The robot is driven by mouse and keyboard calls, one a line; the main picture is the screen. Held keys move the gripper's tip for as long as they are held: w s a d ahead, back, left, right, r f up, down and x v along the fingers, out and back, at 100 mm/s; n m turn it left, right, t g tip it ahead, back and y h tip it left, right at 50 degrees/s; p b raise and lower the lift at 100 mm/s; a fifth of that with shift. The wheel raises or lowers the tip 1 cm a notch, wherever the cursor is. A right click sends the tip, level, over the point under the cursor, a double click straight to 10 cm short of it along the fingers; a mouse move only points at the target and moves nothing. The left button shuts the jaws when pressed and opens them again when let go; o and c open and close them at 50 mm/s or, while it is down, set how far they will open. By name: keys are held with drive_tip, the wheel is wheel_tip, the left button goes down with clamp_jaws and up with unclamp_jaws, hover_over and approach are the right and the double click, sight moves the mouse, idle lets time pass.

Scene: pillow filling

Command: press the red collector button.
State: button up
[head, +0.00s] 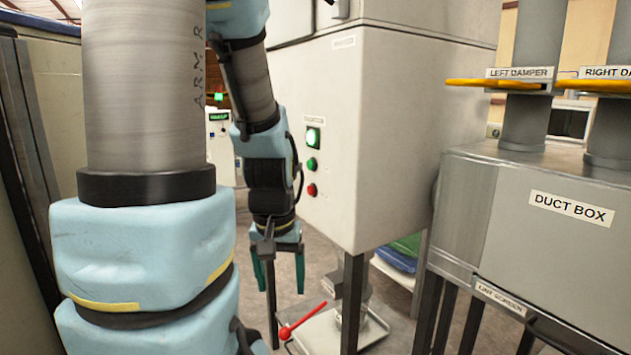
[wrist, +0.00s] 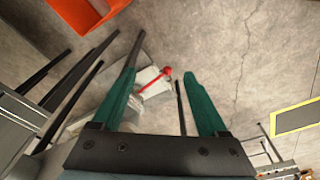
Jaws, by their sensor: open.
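The red button (head: 312,190) is the lowest on the left face of the grey cabinet (head: 385,130), below a green button (head: 312,164) and a lit green lamp (head: 313,138). A small label (head: 313,119) sits above them, too small to read surely. My gripper (head: 280,287) hangs pointing down, left of and below the red button, apart from it. Its teal fingers are spread with nothing between them. In the wrist view my gripper (wrist: 160,72) looks toward the floor, and the buttons do not show.
A red-handled lever (head: 302,320) on a grey base is below my gripper; it also shows in the wrist view (wrist: 160,77). The duct box (head: 545,230) with yellow damper handles is at right. Dark legs stand under the cabinet. An orange bin (wrist: 88,12) is on the floor.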

clamp_jaws()
idle(0.4)
idle(0.9)
